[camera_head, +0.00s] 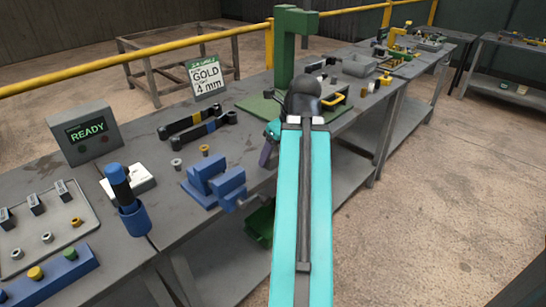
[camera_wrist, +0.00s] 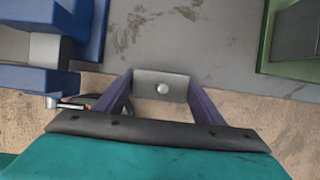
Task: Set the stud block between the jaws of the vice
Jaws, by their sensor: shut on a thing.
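The blue vice (camera_head: 213,186) stands near the front edge of the bench, left of my arm. Its two jaws are apart. In the wrist view the vice (camera_wrist: 40,80) is at the left, with a grey part showing between the blue jaws. My gripper (camera_head: 268,145) is over the bench edge, right of the vice. The block is apart from the vice. In the head view I cannot make it out.
The green press (camera_head: 292,50) stands beyond my gripper. Two black banded tools (camera_head: 197,127) lie behind the vice. A blue cup (camera_head: 135,218) with a blue-handled tool and a parts tray (camera_head: 85,212) are left. A green bin (camera_head: 260,222) hangs below the bench edge.

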